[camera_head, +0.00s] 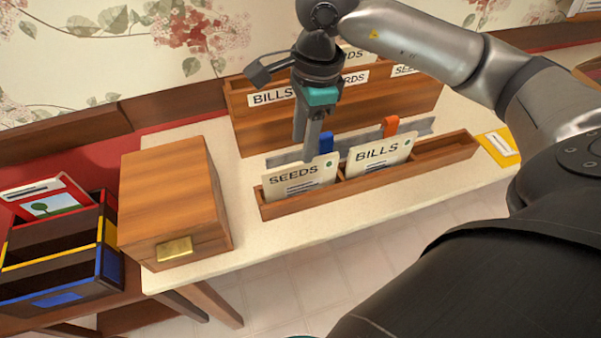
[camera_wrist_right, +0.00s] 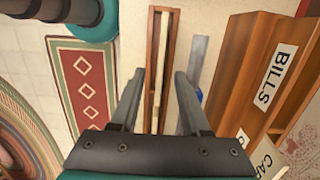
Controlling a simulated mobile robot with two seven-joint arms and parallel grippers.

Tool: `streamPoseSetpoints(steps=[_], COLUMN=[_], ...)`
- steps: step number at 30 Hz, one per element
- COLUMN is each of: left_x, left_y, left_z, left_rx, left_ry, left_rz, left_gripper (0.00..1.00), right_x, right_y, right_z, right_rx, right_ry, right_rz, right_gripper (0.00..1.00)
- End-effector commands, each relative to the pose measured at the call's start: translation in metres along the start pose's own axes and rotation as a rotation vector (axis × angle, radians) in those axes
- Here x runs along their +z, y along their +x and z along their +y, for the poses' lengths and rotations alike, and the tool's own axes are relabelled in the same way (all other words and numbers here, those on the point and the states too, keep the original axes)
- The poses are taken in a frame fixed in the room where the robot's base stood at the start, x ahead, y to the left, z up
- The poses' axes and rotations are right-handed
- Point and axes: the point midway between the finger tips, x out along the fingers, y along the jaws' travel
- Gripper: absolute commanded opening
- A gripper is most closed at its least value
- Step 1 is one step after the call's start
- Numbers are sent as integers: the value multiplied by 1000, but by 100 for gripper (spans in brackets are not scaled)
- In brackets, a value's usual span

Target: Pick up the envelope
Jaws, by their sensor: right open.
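Two cream envelopes stand upright in a low wooden tray (camera_head: 357,187) on the pale table. One is marked SEEDS (camera_head: 300,178), in the left compartment; the other is marked BILLS (camera_head: 380,154), in the right one. My right gripper (camera_head: 307,145) points down at the SEEDS envelope's top edge, its fingers overlapping it in the head view. In the right wrist view, the open fingers (camera_wrist_right: 157,85) lie on either side of the tray (camera_wrist_right: 151,60), with a thin pale envelope edge between them. Whether they touch it cannot be told. My left gripper is not in view.
A wooden sorter (camera_head: 255,125) with BILLS, CARDS and SEEDS labels stands behind. A grey rail (camera_head: 285,158) with a blue piece (camera_head: 326,142) and an orange piece (camera_head: 390,126) runs between. A wooden box (camera_head: 165,205) stands left, a yellow item (camera_head: 499,147) lies right.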

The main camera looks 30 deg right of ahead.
Motion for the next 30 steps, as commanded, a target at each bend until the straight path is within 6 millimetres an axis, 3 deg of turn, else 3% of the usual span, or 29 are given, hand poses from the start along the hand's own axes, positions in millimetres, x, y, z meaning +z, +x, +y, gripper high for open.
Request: streamPoseSetpoints(steps=[3,10,18,28,30], left_x=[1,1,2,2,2], left_y=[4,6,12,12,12], left_z=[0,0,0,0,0], left_rx=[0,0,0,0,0], left_ry=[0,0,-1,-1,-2], left_rz=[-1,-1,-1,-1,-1], left_gripper=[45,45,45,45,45], right_x=[0,-1,-4,-5,-4], right_y=[19,34,73,79,79], right_z=[0,0,0,-1,-1], right_rx=[1,1,2,0,0], right_ry=[2,2,1,0,0], right_rz=[-1,-1,-3,-1,-2], right_gripper=[46,46,46,46,38])
